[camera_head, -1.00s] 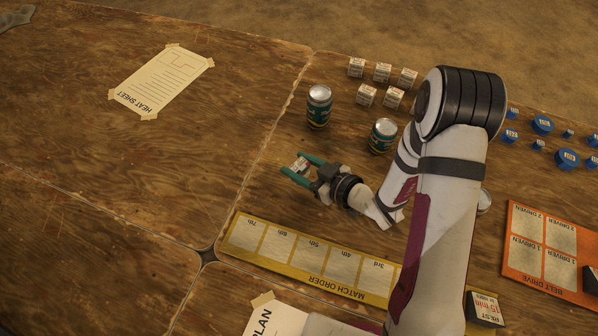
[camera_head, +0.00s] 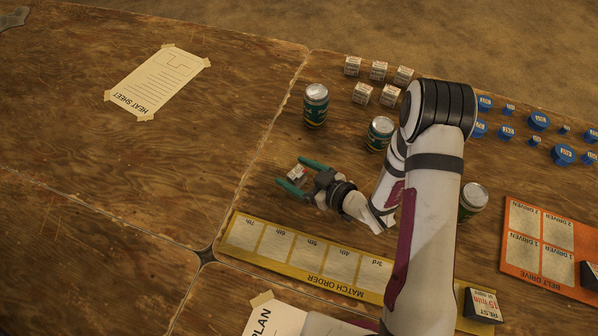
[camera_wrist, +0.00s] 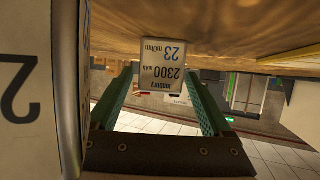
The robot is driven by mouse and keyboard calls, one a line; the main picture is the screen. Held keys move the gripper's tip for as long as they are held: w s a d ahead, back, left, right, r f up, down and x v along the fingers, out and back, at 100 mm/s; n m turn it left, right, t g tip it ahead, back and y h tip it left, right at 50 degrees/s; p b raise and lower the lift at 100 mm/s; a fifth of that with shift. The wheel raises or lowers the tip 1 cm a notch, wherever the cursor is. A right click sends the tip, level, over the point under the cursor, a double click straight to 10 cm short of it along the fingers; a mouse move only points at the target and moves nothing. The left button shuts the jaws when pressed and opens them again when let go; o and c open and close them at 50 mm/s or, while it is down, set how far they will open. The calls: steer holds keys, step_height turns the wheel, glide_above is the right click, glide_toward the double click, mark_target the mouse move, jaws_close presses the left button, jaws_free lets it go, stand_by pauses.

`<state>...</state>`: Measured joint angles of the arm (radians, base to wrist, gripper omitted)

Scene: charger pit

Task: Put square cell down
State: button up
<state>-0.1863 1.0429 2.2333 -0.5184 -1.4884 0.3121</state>
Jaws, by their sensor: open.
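The square cell (camera_head: 296,173) is a small pale block with printed labels. It sits on the bare wood above the match order strip. My gripper (camera_head: 301,176) is open, with its green fingers on either side of the cell and gaps between. In the wrist view the cell (camera_wrist: 163,67) shows a face printed "23" and "2300 mAh", between the spread fingers (camera_wrist: 160,100), and it appears to rest on the table surface.
Green cans (camera_head: 316,106) and (camera_head: 380,133) stand behind my gripper. Several white blocks (camera_head: 378,71) and blue caps (camera_head: 538,121) lie at the back. The yellow match order strip (camera_head: 305,262) lies in front, the orange belt drive card (camera_head: 540,240) at right. Left is mostly clear.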

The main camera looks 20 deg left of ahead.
steer(key=v, duration=1.2)
steer(key=shift+r, duration=0.15)
